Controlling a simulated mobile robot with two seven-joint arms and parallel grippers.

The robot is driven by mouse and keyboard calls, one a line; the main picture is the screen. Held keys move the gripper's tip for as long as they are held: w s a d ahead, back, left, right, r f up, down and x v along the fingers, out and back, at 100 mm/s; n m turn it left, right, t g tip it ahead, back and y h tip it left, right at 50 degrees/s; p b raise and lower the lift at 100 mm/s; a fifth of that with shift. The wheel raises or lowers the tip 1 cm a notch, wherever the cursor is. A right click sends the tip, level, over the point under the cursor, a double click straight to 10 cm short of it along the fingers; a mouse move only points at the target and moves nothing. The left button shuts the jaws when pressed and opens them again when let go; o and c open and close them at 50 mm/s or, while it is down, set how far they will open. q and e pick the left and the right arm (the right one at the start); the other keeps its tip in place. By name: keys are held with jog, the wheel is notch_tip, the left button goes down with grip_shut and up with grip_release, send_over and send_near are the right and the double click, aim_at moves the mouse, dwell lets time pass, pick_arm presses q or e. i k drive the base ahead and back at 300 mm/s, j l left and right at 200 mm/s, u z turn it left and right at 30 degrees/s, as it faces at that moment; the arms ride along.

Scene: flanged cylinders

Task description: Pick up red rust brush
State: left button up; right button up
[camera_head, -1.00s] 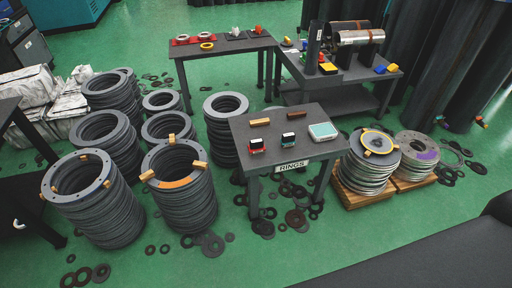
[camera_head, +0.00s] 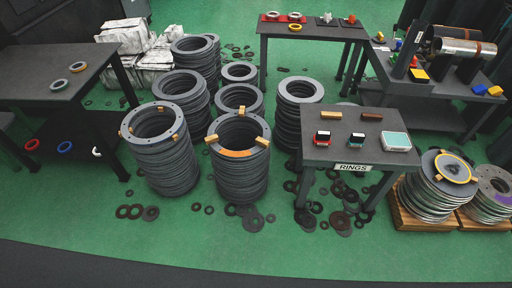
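Neither of my grippers is in view. On the small dark table with the RINGS sign (camera_head: 352,168) stand a red and black block-like item (camera_head: 323,138) at the front left and a teal and black one (camera_head: 356,140) beside it. Behind them lie a tan block (camera_head: 331,116) and a brown, rust-coloured block (camera_head: 372,117). A pale teal flat case (camera_head: 395,141) lies at the right. A small red and dark item (camera_head: 347,20) sits on the back table. I cannot tell for sure which of these is the red rust brush.
Tall stacks of grey rings (camera_head: 162,150) (camera_head: 240,160) stand left of the RINGS table. Silver disc stacks on wooden pallets (camera_head: 430,211) stand right. A dark table (camera_head: 40,90) is at the left. Loose rings dot the green floor, which is mostly clear in front.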

aim_at(322, 139)
jog(key=i+l+u, duration=0.1)
jog(key=u, duration=0.65)
jog(key=i+l+u, duration=0.1)
jog(key=l+u, duration=0.2)
jog(key=i+l+u, duration=0.1)
jog(key=l+u, duration=0.25)
jog(key=l, duration=0.2)
jog(key=l+u, duration=0.25)
jog(key=l, duration=1.75)
jog(key=i, duration=0.05)
